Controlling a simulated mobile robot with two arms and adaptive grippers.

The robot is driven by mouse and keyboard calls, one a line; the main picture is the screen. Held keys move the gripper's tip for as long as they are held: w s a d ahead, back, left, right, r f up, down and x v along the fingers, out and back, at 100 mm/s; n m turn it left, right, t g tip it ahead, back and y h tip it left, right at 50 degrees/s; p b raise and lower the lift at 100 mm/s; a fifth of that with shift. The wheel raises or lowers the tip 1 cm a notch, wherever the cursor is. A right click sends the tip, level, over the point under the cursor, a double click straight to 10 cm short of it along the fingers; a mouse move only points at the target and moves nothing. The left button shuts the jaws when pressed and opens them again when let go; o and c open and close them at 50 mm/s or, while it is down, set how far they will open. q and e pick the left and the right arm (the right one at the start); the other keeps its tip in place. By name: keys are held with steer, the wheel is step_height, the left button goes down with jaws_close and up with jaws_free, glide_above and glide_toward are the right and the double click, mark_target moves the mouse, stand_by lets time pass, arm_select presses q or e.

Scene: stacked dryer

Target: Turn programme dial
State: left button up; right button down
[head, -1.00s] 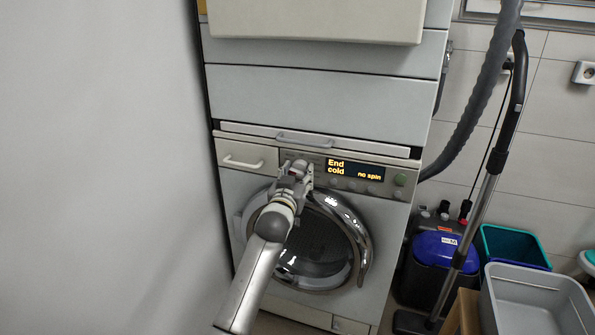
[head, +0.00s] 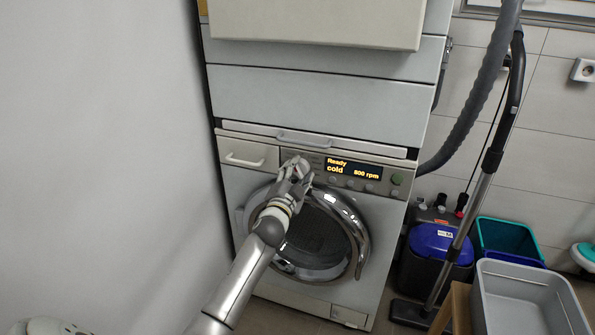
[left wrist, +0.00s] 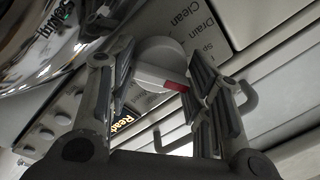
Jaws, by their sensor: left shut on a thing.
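The programme dial (left wrist: 158,52) is a pale round knob with a red mark, seen between my fingers in the left wrist view. My left gripper (left wrist: 160,68) is shut on it, one finger on each side. In the head view my left gripper (head: 299,164) is at the control panel, left of the display, and hides most of the dial. The washing machine (head: 382,215) has a lit display (head: 353,168) reading "Ready", "cold" and what looks like "800 rpm". My right gripper is not in view.
The round glass door (head: 318,250) is shut below the panel, behind my arm. A detergent drawer (head: 246,156) is left of the dial.

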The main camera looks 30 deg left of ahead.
arm_select(q)
steer(key=m, duration=0.5)
steer(key=shift+f+m+h+p, duration=0.15)
steer(key=shift+m+h+p, duration=0.15)
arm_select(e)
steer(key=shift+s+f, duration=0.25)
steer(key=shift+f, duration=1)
arm_select(q)
steer(key=shift+m+t, duration=0.3)
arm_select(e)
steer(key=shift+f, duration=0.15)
arm_select(q)
steer(key=o, duration=1)
steer(key=v, duration=1.2)
